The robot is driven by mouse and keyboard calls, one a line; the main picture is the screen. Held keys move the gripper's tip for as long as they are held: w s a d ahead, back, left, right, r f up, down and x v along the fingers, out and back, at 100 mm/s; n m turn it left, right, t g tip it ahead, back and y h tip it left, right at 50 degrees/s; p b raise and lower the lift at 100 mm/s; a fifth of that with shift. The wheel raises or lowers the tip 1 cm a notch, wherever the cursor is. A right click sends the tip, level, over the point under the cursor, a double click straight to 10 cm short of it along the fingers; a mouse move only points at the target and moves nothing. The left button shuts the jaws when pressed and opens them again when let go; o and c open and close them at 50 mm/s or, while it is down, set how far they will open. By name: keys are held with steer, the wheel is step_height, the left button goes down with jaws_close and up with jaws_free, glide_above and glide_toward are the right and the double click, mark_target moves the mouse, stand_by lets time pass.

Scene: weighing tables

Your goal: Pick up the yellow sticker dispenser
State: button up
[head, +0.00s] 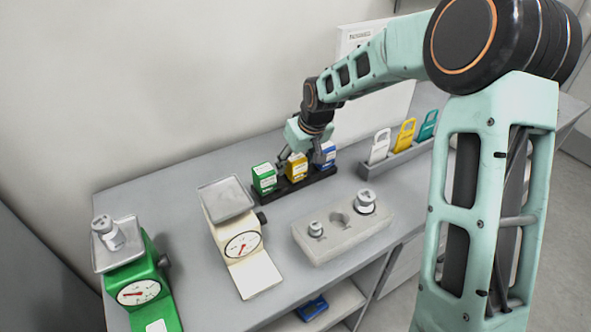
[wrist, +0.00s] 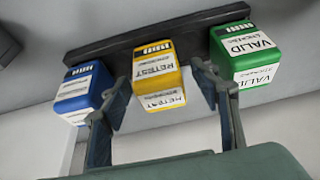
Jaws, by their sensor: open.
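The yellow sticker dispenser (head: 297,167) stands in a dark rack between the green dispenser (head: 264,178) and the blue dispenser (head: 326,155). In the wrist view the yellow dispenser (wrist: 157,80) has a white label reading RETEST. My gripper (head: 307,158) is over the rack at the yellow dispenser, partly covering it and the blue one. In the wrist view my open gripper (wrist: 158,88) has one finger on each side of the yellow dispenser, in the gaps towards the blue (wrist: 84,95) and green (wrist: 243,55) ones. I cannot tell whether the fingers touch it.
The dark rack (head: 290,189) sits near the back of the grey table. A cream scale (head: 240,243) and a green scale (head: 140,290) stand left. A weight block (head: 320,250) is in front. A tray (head: 400,155) holds white, yellow and teal tags at right.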

steer(key=shift+w+a+f, duration=0.1)
steer(key=shift+w+f, duration=0.05)
steer(key=shift+f, duration=0.15)
steer(key=shift+c, duration=0.3)
steer(key=c, duration=1.3)
steer(key=shift+r, duration=0.15)
steer(key=shift+r, duration=0.25)
step_height(320, 180, up, 2)
steer(key=shift+r, duration=0.1)
steer(key=s+d+r, duration=0.1)
steer(key=s+r, duration=0.2)
steer(key=s, duration=0.1)
steer(key=s+d+r, duration=0.1)
steer(key=s+r, duration=0.2)
steer(key=s, duration=0.2)
steer(key=s+d+r+b, duration=0.1)
steer(key=s+r, duration=0.3)
steer(key=shift+s+d, duration=0.2)
steer(key=shift+s, duration=0.15)
